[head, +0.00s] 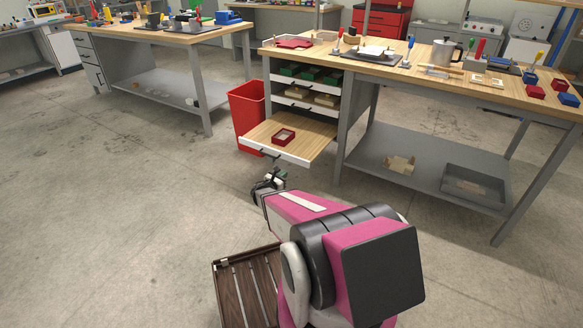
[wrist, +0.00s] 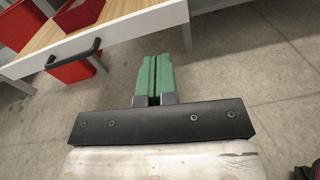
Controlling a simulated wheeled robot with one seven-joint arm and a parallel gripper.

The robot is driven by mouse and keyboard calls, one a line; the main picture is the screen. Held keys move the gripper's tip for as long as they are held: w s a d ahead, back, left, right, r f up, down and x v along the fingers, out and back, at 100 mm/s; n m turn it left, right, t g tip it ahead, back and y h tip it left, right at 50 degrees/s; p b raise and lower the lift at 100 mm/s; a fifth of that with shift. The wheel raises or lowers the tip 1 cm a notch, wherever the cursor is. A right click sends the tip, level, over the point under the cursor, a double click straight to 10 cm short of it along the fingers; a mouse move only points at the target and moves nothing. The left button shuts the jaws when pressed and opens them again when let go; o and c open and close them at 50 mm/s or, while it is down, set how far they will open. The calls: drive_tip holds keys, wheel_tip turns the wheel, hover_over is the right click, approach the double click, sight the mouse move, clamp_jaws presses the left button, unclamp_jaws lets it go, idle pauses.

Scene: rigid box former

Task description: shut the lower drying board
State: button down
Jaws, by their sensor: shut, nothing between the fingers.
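The lower drying board (head: 300,134) is a wooden pull-out with a white front, below the other boards of the workbench's left unit. It stands pulled well out, with a small dark red tray (head: 284,136) lying on it. In the wrist view its white front (wrist: 110,38) and dark handle (wrist: 74,55) show at the upper left, with the red tray (wrist: 80,14) behind. My gripper (head: 276,174) is just in front of and below the board's front in the head view. Its green fingers (wrist: 154,78) are together and empty, to the right of the handle and apart from it.
Two upper boards (head: 305,104) with several items sit pushed in above. A red bin (head: 246,112) stands left of the board. The workbench's grey lower shelf (head: 425,180) and legs are to the right. The floor (head: 130,230) at the left is clear.

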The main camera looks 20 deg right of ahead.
sight(325, 133)
drive_tip(key=shift+n+t, duration=0.5)
drive_tip(key=shift+n, duration=0.3)
drive_tip(key=x, duration=0.9)
drive_tip(key=w+x, duration=0.1)
drive_tip(key=x, duration=0.3)
drive_tip(key=shift+w+a+f, duration=0.1)
drive_tip(key=shift+a+f, duration=0.1)
drive_tip(key=shift+f, duration=0.15)
drive_tip(key=x, duration=3.5)
drive_tip(key=shift+w+d+r, duration=0.1)
drive_tip(key=shift+w+r, duration=0.05)
drive_tip(key=shift+w, duration=0.15)
